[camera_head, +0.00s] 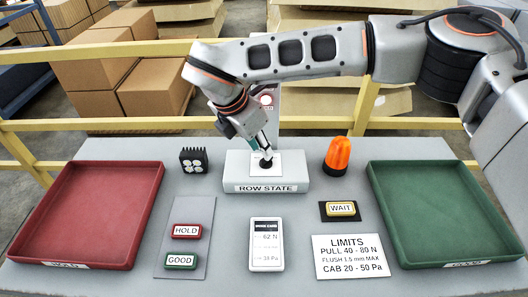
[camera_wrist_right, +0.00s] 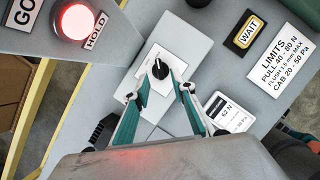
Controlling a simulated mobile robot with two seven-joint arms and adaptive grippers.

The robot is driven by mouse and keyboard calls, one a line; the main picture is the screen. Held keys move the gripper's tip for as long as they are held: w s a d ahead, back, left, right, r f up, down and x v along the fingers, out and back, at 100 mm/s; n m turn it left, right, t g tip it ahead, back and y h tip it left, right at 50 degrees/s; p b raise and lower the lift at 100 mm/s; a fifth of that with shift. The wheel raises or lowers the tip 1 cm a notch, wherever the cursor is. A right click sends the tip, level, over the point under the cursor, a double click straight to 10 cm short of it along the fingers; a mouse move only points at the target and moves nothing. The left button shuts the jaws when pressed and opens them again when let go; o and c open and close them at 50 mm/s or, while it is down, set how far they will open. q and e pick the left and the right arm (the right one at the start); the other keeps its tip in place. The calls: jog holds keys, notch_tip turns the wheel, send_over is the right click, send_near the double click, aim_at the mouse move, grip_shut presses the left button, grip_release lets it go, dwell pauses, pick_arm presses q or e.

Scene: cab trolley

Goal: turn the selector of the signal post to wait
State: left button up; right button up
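The black selector knob (camera_head: 265,163) sits on a white plate on the grey ROW STATE box (camera_head: 240,187) at the table's middle. In the right wrist view the knob (camera_wrist_right: 160,69) shows a white pointer line. My right gripper (camera_wrist_right: 161,84) is open, with one finger to each side of the knob and a gap visible. In the head view my right gripper (camera_head: 262,148) hangs over the box. The signal post (camera_head: 292,103) stands behind it, partly hidden by my arm. Its red lamp (camera_wrist_right: 74,21) beside the HOLD label glows. My left gripper is not in view.
A red tray (camera_head: 60,180) is at left, a green tray (camera_head: 388,215) at right. HOLD (camera_head: 187,231) and GOOD (camera_head: 181,262) tags lie at left, a WAIT tag (camera_head: 341,208) at right. An orange beacon (camera_head: 337,155) and black lamp block (camera_head: 193,160) flank the box.

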jog(key=shift+x, duration=2.4)
grip_shut()
